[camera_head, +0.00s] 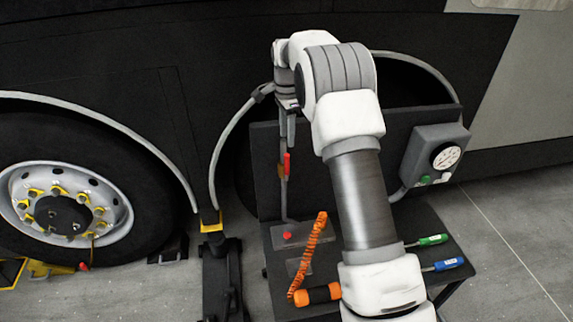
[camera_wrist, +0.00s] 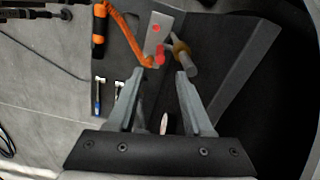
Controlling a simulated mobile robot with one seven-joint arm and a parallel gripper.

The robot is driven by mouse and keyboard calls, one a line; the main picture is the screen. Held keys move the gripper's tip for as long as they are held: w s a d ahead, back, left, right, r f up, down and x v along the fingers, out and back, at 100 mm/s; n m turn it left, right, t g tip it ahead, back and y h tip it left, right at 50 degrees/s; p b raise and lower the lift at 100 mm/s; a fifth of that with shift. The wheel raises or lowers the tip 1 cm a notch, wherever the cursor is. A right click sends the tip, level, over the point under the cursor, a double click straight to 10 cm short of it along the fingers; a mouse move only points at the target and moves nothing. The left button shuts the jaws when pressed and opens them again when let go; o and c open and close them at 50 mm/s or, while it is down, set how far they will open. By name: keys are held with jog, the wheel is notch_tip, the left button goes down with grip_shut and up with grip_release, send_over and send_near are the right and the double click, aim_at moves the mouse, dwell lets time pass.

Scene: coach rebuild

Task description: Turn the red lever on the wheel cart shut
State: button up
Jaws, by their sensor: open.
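The wheel cart (camera_head: 262,170) has a dark upright panel with a grey vertical pipe. The small red lever (camera_head: 287,164) is on this pipe, pointing roughly along it, by a brownish fitting. In the wrist view the red lever (camera_wrist: 160,53) shows just beyond the fingertips, left of the brownish fitting (camera_wrist: 181,47). My gripper (camera_head: 288,122) is above the lever in the head view, partly hidden by my wrist. In the wrist view my gripper (camera_wrist: 161,73) is open, with nothing held between its fingers; whether a finger touches the lever I cannot tell.
A grey gauge box (camera_head: 434,155) stands right of my arm. A bus wheel (camera_head: 65,210) is at left.

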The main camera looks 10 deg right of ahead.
aim_at(287, 172)
notch_tip(287, 172, down, 12)
jog(key=shift+r, duration=0.25)
grip_shut()
jog(key=shift+r, duration=0.1)
dwell(1.3)
